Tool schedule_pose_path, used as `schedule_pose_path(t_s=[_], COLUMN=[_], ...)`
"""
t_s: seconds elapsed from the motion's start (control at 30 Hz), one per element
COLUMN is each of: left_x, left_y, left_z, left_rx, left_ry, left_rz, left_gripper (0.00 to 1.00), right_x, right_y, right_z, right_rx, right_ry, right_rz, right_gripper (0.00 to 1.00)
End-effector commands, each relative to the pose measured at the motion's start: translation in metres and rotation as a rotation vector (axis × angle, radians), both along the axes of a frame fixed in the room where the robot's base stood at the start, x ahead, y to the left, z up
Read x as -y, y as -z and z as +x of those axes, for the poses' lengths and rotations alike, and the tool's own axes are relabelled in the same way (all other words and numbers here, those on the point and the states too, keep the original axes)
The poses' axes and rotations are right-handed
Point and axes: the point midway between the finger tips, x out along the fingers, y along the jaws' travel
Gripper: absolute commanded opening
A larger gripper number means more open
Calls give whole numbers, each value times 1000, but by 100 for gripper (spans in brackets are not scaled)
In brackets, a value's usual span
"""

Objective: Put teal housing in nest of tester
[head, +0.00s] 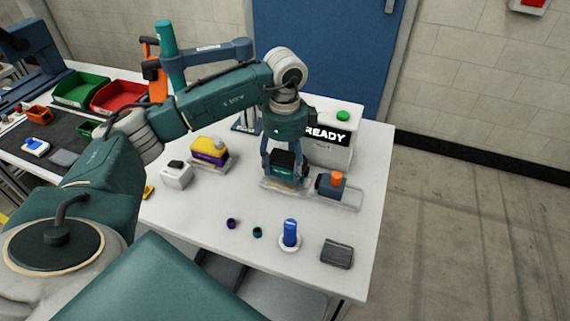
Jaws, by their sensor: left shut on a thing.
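The tester (328,149) is a white box with a READY display and a green button on top, at the back right of the white table. My left gripper (284,176) points down just left of and in front of it, its fingers shut on a dark block that I take for the teal housing (284,160). The fingers hide most of it, so its colour is unclear. It is low over a pale plate in front of the tester; I cannot tell whether it touches. My right gripper is not in view.
Right of the gripper is a blue-grey block with an orange knob (331,185). A yellow and purple part (209,150) and a white box (176,176) stand left. Two small cups, a blue cylinder (290,233) and a dark box (337,253) are in front.

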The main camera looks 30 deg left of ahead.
Motion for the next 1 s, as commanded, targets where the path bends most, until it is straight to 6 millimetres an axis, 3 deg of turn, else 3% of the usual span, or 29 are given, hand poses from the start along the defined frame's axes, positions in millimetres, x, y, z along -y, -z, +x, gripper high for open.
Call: schedule_pose_path(t_s=[1.0], left_x=[0], left_y=[13], left_z=[0], left_rx=[1], left_ry=[0], left_rz=[0], left_gripper=[30], right_x=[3], right_y=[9], right_z=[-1], right_rx=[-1], right_ry=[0], right_rz=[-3], right_gripper=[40])
